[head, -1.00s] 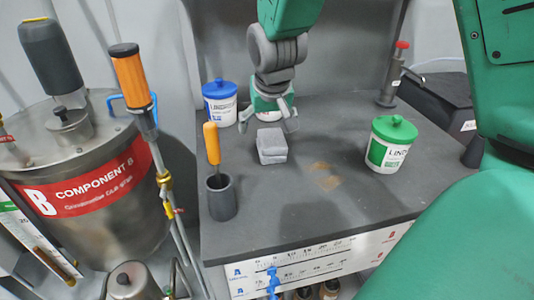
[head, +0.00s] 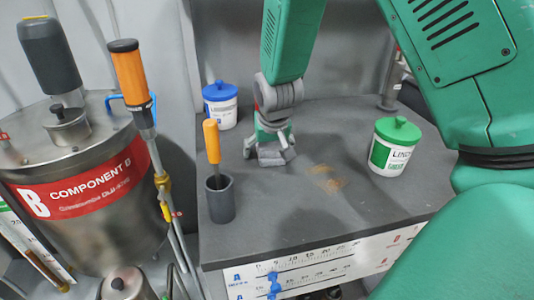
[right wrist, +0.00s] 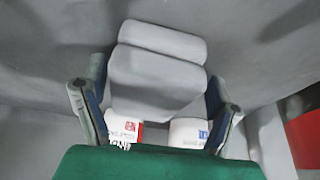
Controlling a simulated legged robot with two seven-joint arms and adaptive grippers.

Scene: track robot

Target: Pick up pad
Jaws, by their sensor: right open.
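The pad (head: 271,158) is a small light grey block on the dark grey worktop, partly hidden by my gripper in the head view. In the right wrist view, the pad (right wrist: 158,80) fills the middle and shows two stacked rounded layers. My right gripper (head: 269,150) is down over the pad, with one finger on each side of it. In the wrist view the fingers of my right gripper (right wrist: 155,100) are spread apart, with the pad between and ahead of them. Whether they touch it cannot be told. My left gripper is not in view.
A blue-lidded tub (head: 220,105) stands behind left of the pad and a green-lidded tub (head: 394,147) to the right. A dark cup (head: 220,198) with an orange-handled tool (head: 212,142) stands front left. The worktop (head: 300,215) is clear in front.

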